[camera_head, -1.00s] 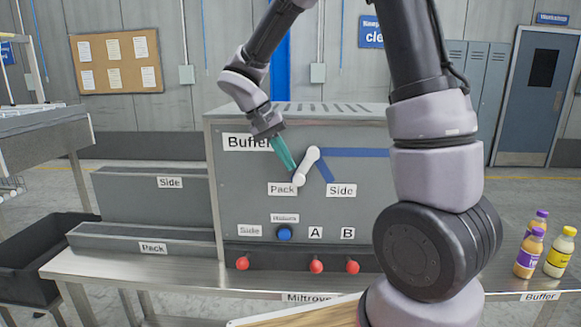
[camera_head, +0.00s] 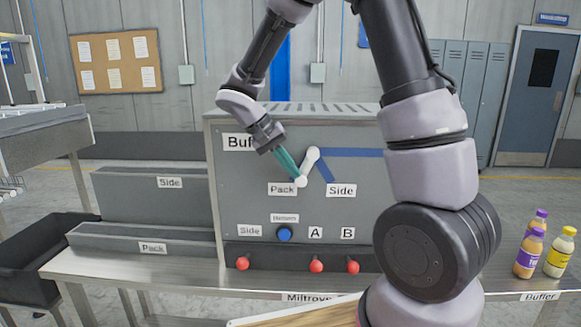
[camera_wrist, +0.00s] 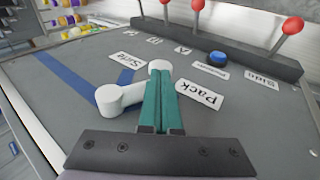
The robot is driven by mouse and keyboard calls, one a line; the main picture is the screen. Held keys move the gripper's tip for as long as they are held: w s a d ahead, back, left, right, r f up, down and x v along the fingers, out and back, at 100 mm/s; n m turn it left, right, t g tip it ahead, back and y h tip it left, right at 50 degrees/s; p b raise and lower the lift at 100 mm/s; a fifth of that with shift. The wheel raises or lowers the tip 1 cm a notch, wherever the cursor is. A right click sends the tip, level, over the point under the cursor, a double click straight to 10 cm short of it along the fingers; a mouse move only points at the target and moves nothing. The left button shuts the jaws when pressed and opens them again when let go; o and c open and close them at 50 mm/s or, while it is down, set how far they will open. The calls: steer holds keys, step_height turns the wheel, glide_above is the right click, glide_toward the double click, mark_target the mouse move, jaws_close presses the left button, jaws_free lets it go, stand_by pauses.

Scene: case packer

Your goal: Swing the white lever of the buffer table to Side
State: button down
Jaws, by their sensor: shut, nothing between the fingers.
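The white lever (camera_head: 308,166) is on the front panel of the grey buffer box (camera_head: 240,190). Its lower end sits just above the Pack label (camera_head: 282,189), with the Side label (camera_head: 341,191) to the right. My gripper (camera_head: 298,177) has its teal fingers shut and empty, with the tips beside the lever's lower end, on its left in the head view. In the wrist view the closed fingers (camera_wrist: 163,98) lie right beside the lever (camera_wrist: 125,97), between it and the Pack label (camera_wrist: 200,94). I cannot tell whether they touch it.
Blue stripes (camera_head: 350,153) run from the lever across the panel. Below are a blue button (camera_head: 285,234) and red-knobbed levers (camera_head: 316,266). Bottles (camera_head: 530,253) stand at the right of the table. My arm hides the panel's right part.

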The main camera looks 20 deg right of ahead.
mark_target(302, 179)
steer(key=f+h, duration=0.1)
steer(key=h, duration=0.1)
steer(key=d+g+h, duration=0.1)
steer(key=h, duration=0.1)
steer(key=d+f+h, duration=0.1)
steer(key=h, duration=0.1)
steer(key=shift+s+f, duration=0.3)
steer(key=shift+s, duration=0.05)
steer(key=shift+s+d+f+n+g+h, duration=0.2)
steer(key=shift+d+h, duration=0.25)
steer(key=shift+h, duration=0.4)
steer(key=shift+s+d+f+n+g+h, duration=0.1)
steer(key=shift+d+n+g+h, duration=0.25)
steer(key=shift+h, duration=0.45)
steer(key=shift+s+d+f+n+g+h, duration=0.15)
steer(key=shift+d+h, duration=0.35)
steer(key=shift+h, duration=0.35)
steer(key=shift+r, duration=0.1)
